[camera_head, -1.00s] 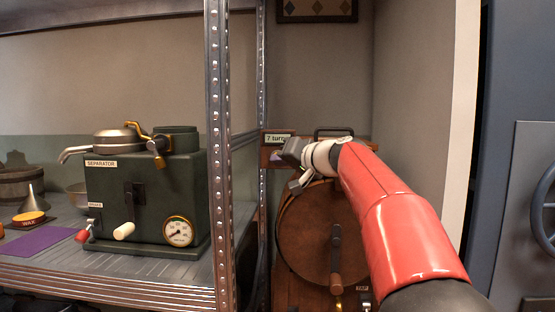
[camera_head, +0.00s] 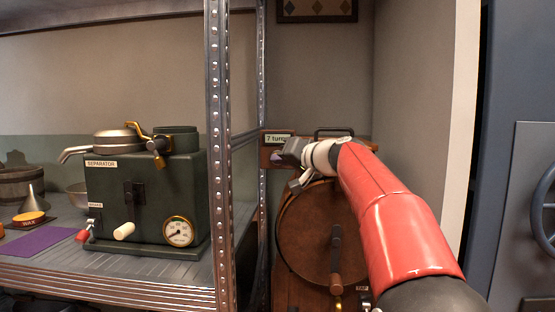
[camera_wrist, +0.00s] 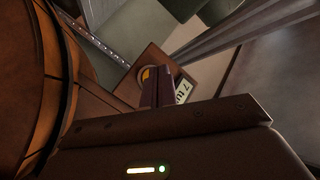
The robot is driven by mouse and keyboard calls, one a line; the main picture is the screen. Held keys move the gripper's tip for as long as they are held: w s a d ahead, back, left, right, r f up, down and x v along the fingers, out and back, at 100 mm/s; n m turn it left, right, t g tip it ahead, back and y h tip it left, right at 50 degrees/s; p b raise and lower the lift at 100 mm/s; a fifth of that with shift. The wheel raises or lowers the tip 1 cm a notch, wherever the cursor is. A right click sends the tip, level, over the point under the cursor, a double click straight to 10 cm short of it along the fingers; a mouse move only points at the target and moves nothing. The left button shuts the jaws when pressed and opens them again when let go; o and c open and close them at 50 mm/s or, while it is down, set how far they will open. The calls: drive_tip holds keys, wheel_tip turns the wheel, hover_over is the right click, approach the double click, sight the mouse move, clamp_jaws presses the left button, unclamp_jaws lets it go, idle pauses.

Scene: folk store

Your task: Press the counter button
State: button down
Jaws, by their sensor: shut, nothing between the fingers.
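The counter display, a small label reading "7 turn..." (camera_head: 277,138), sits on the wooden top of a round brown drum (camera_head: 310,240). The label also shows, partly covered, in the wrist view (camera_wrist: 183,91). A round yellow-orange button (camera_wrist: 146,72) in a dark ring lies beside the label in the wrist view, partly hidden by my fingertips. My gripper (camera_head: 276,158) is at the drum's top, just below the label. In the wrist view its fingers (camera_wrist: 155,78) are shut and empty, their tips over the button's edge. I cannot tell whether they touch it.
The drum has a crank (camera_head: 336,260) on its front. A metal shelf post (camera_head: 220,170) stands left of it. A green separator box (camera_head: 145,200) with a gauge stands on the shelf to the left. A black handle (camera_head: 333,132) is behind my wrist.

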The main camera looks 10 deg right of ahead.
drive_tip(key=shift+w+d, duration=0.15)
drive_tip(key=shift+w, duration=0.25)
idle(0.5)
drive_tip(key=shift+s, duration=0.15)
drive_tip(key=shift+s+a+b, duration=0.25)
drive_tip(key=shift+s+b, duration=0.3)
drive_tip(key=shift+s, duration=0.1)
drive_tip(key=s+b, duration=0.1)
drive_tip(key=s+a+b, duration=0.1)
drive_tip(key=s, duration=0.1)
drive_tip(key=s+b, duration=0.1)
drive_tip(key=shift+s+a, duration=0.25)
drive_tip(key=shift+s, duration=0.15)
